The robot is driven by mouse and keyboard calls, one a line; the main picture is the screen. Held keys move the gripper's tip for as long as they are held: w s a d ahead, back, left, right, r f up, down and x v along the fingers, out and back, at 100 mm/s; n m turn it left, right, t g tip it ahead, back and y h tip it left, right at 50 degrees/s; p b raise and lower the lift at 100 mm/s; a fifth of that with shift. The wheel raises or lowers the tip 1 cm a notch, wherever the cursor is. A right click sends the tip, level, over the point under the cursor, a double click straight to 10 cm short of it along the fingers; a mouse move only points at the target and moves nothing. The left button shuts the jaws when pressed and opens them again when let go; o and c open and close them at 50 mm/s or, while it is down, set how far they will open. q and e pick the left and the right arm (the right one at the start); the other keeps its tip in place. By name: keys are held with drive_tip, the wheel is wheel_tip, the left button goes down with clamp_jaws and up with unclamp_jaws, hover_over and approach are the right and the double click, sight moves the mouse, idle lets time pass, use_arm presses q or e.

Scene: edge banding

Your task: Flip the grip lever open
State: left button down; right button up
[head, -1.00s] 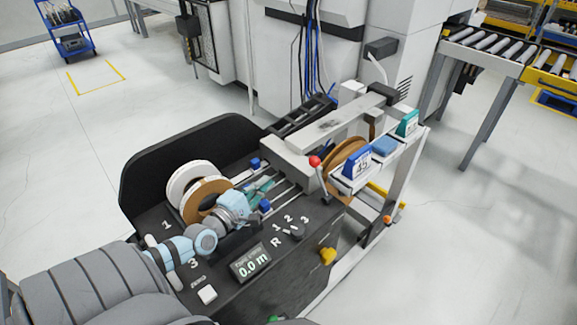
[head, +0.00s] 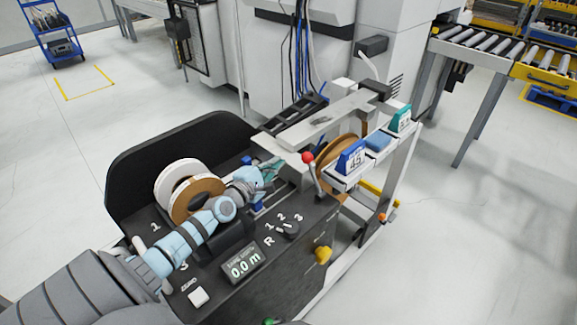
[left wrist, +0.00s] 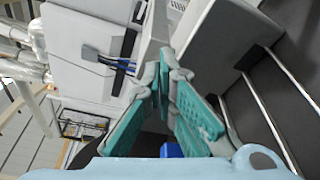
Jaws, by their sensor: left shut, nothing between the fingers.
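A lever with a red ball knob (head: 308,158) stands nearly upright at the front right of the machine's light-grey housing. I cannot tell for sure that it is the grip lever. My left gripper (head: 271,169) reaches over the black deck, left of the red knob and apart from it. In the left wrist view its teal fingers (left wrist: 163,80) are shut with nothing between them, close to a light-grey housing. A small blue part (left wrist: 171,150) shows below the fingers. My right gripper is not in view.
White and brown rolls (head: 188,188) lie left of my forearm. A black panel reads 0.0 m (head: 244,268), near a dial (head: 290,230) and a yellow knob (head: 323,255). A blue block marked 45 (head: 352,158) stands on the right rail.

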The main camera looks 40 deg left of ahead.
use_arm(q)
drive_tip(key=w+d+p, duration=0.1)
drive_tip(key=p, duration=0.1)
drive_tip(key=w+d+r+p, duration=0.1)
drive_tip(key=d, duration=0.1)
drive_tip(key=shift+d+r+p, duration=0.15)
drive_tip(key=shift+d+p, duration=0.1)
drive_tip(key=shift+p, duration=0.1)
drive_tip(key=shift+w, duration=0.1)
